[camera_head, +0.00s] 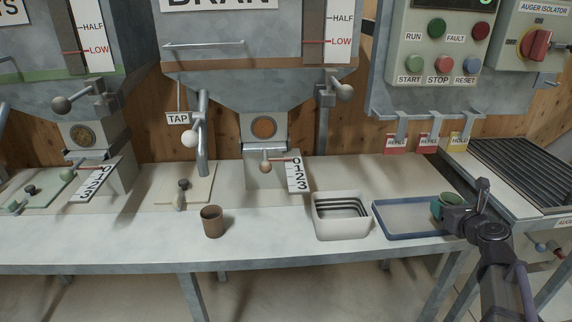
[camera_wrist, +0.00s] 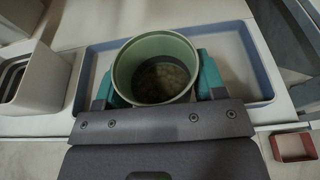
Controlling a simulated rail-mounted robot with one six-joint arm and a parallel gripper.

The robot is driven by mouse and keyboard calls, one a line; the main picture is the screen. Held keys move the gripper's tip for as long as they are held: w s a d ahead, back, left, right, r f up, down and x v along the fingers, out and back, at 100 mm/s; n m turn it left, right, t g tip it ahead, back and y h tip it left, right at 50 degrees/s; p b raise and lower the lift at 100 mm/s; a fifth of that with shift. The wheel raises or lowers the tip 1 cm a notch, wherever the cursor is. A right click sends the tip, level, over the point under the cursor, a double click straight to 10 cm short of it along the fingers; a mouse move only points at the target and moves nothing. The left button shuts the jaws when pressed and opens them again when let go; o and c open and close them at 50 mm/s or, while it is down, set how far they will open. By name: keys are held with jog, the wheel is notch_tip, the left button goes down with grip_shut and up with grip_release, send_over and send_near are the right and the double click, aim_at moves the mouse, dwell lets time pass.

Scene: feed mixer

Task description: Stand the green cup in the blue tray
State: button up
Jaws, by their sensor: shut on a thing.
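The green cup (camera_head: 446,206) is at the right end of the blue tray (camera_head: 402,238) in the head view, partly hidden by my gripper (camera_head: 458,212). In the wrist view my gripper (camera_wrist: 155,82) has a teal finger on each side of the green cup (camera_wrist: 155,42) and is shut on it. The cup is upright, open end up, with brownish grainy stuff inside. The blue tray (camera_wrist: 256,60) lies beneath and behind it, with a pale floor. I cannot tell whether the cup's base touches the tray.
A white bin (camera_head: 342,230) with dark ribs stands just left of the tray. A brown cup (camera_head: 212,221) stands further left on the bench. A grated unit (camera_head: 520,170) is at the right. Red and yellow tags (camera_head: 427,143) hang behind.

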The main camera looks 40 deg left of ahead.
send_over(428, 219)
jog(key=shift+w, duration=0.35)
jog(key=shift+f, duration=0.1)
notch_tip(428, 219, down, 4)
jog(key=b, duration=0.3)
jog(key=shift+r+b, duration=0.2)
jog(key=shift+b, duration=0.2)
jog(key=shift+r, duration=0.1)
jog(key=shift+s+f+b, duration=0.25)
jog(key=shift+f+b, duration=0.1)
jog(key=shift+b, duration=0.15)
dwell(0.9)
jog(key=o, duration=0.9)
jog(key=shift+s, duration=0.1)
jog(key=shift+d, duration=0.1)
